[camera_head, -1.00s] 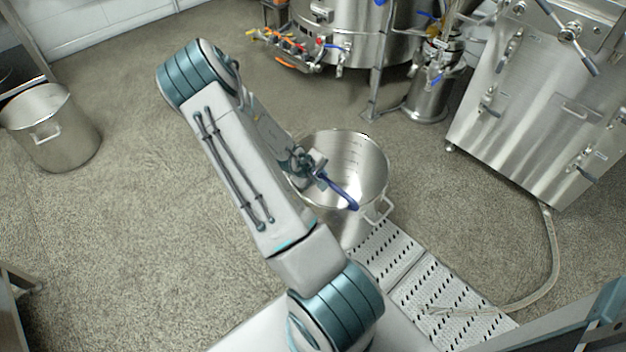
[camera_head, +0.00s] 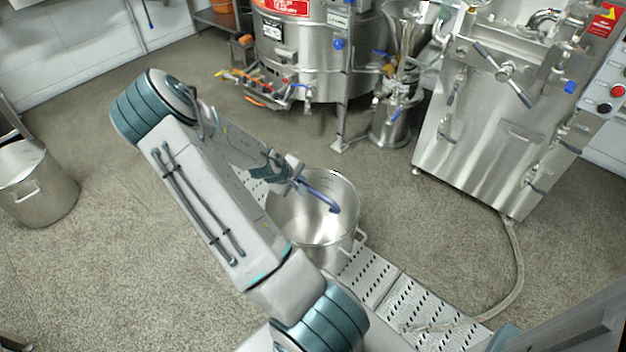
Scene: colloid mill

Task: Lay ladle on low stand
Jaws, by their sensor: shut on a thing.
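My gripper (camera_head: 290,178) is over the back left rim of a large open steel pot (camera_head: 352,222). It is shut on a slim blue-purple handle with a hooked end (camera_head: 325,194), which looks like the ladle. The hooked end points right, above the pot's mouth as seen from here. The ladle's bowl is not visible; my arm may hide it. A low perforated metal platform (camera_head: 402,299) runs beside and behind the pot and may be the low stand.
A second steel pot (camera_head: 40,190) stands on the floor at left. A steel tank (camera_head: 320,60) and a large steel cabinet (camera_head: 490,125) stand at the back. A hose (camera_head: 517,270) lies on the floor at right. Open floor lies left of my arm.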

